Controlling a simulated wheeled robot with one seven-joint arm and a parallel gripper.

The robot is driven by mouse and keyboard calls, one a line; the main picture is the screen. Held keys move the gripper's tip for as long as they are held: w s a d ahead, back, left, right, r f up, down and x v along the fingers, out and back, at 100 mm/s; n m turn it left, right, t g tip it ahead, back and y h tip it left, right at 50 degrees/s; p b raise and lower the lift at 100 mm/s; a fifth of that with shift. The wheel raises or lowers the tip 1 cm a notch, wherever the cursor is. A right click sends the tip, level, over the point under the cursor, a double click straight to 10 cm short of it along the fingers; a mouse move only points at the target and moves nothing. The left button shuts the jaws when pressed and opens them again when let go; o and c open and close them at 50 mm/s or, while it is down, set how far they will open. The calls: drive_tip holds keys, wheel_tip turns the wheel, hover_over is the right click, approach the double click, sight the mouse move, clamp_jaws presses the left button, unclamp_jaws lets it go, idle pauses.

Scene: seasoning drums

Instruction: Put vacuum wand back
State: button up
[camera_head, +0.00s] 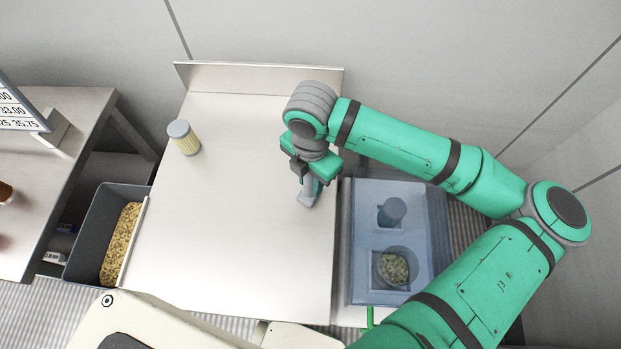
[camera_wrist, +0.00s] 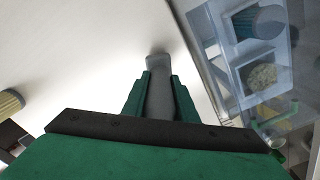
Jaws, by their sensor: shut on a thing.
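My gripper (camera_head: 318,180) is over the right side of the metal worktop, near its edge. It is shut on a grey vacuum wand (camera_head: 308,197), whose flat end sticks out below the fingers. In the wrist view the wand (camera_wrist: 158,64) lies between the two green fingers (camera_wrist: 159,100), with its wider end pointing away. I cannot tell if that end touches the worktop. The rest of the wand is hidden by my gripper.
The metal worktop (camera_head: 230,220) is mostly clear, with a raised back edge. A yellow filter with a grey cap (camera_head: 183,138) stands at its back left. A blue-grey unit (camera_head: 365,240) with two openings is at the right. A bin of yellow bits (camera_head: 120,240) is at the left.

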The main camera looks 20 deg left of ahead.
drive_tip(key=shift+s+a+f, duration=0.2)
drive_tip(key=shift+s+f, duration=0.05)
drive_tip(key=shift+f, duration=0.15)
drive_tip(key=shift+d, duration=0.15)
drive_tip(key=shift+s+f, duration=0.1)
drive_tip(key=o, duration=1)
drive_tip(key=shift+f, duration=0.1)
drive_tip(key=shift+o, duration=0.2)
drive_tip(key=shift+r, duration=0.5)
wheel_tip(320, 180, up, 12)
drive_tip(key=shift+f, duration=0.25)
